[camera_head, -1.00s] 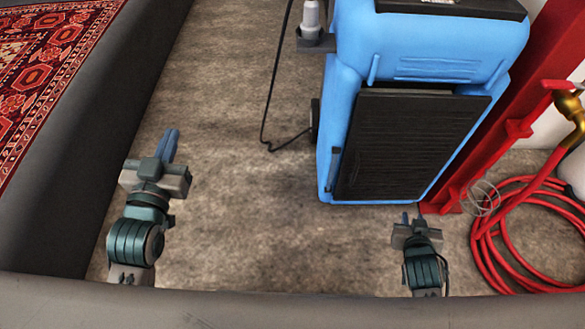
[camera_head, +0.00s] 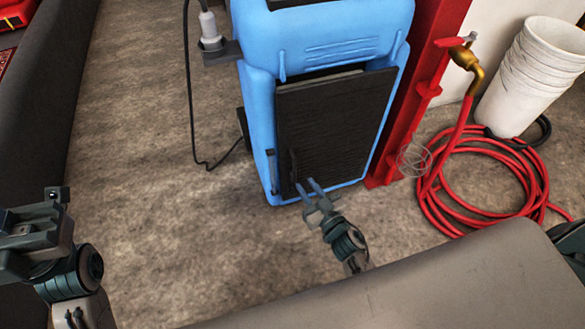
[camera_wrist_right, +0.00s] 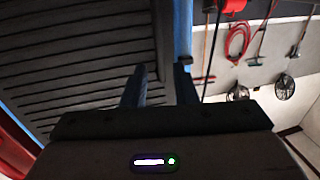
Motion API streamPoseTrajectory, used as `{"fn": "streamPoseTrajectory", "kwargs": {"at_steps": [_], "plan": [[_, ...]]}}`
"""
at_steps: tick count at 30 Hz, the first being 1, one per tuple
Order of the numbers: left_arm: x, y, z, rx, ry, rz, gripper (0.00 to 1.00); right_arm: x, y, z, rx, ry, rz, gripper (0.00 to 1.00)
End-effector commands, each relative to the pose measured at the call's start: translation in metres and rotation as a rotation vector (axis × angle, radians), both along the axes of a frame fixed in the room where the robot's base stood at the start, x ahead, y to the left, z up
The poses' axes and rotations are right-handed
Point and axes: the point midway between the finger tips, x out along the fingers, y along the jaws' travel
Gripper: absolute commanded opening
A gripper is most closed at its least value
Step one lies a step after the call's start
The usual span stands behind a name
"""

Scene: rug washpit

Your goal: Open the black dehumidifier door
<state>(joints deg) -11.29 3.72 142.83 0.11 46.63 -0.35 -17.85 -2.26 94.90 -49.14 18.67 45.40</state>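The blue dehumidifier (camera_head: 258,110) stands upright, with its black ribbed door (camera_head: 340,125) facing me. A dark upright handle (camera_head: 293,166) sits near the door's lower left edge. A pale strip shows along the door's top edge; I cannot tell whether the door is ajar. My right gripper (camera_head: 309,186) is open and empty at the door's lower left, just below the handle. In the right wrist view its fingers (camera_wrist_right: 159,85) are apart, with the slatted door (camera_wrist_right: 75,60) to the left. My left gripper (camera_head: 30,235) is at the left edge, its fingers not clear.
A red post (camera_head: 415,85) stands close right of the dehumidifier. A coiled red hose (camera_head: 480,190) and stacked white buckets (camera_head: 530,80) lie beyond it. A black cable (camera_head: 190,110) hangs at the left. Concrete floor (camera_head: 165,215) is clear in front.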

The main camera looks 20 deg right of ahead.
Motion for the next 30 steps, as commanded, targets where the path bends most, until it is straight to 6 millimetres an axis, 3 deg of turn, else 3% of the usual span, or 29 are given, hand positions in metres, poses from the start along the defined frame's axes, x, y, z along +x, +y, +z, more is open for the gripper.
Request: {"fn": "streamPoseTrajectory", "kwargs": {"at_steps": [6, 12, 24, 25, 28, 30], "plan": [[0.0, 0.0, -0.005, -0.005, -0.002, 0.004, 0.0, 0.044, 0.01, -0.001, -0.001, -0.002, -0.001, 0.26], [0.001, 0.0, -0.007, -0.009, -0.005, 0.007, 0.0, 0.069, 0.016, 0.0, 0.0, -0.001, -0.002, 0.26], [0.001, 0.0, -0.007, -0.012, -0.006, 0.009, 0.0, 0.078, 0.018, 0.0, 0.001, 0.001, -0.002, 0.26], [0.001, 0.0, -0.007, -0.012, -0.006, 0.009, 0.0, 0.078, 0.018, 0.0, 0.001, 0.001, -0.002, 0.24], [0.001, 0.0, -0.007, -0.012, -0.006, 0.009, 0.0, 0.078, 0.018, 0.0, 0.0, 0.001, -0.002, 0.04], [0.001, 0.0, -0.007, -0.012, -0.006, 0.009, 0.0, 0.078, 0.018, 0.0, 0.0, 0.001, -0.002, 0.0]]}}
